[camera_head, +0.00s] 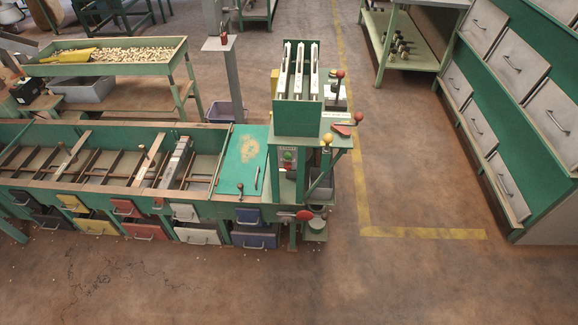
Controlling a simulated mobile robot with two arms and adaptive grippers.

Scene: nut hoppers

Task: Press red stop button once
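A small panel (288,160) on the front of the green machine in the middle carries a small red spot and a small green spot that look like buttons. They are too small to read clearly. Another small red piece (224,38) stands on the flat top of a grey post (230,80) behind the machine. I cannot tell from this view which one is the stop button. Neither of my grippers is in view.
The machine (297,117) has levers with red knobs, one yellow knob (327,138) and a red oval handle (305,215) low in front. A long green hopper bench (100,190) with coloured drawers runs left. Front floor is mostly clear.

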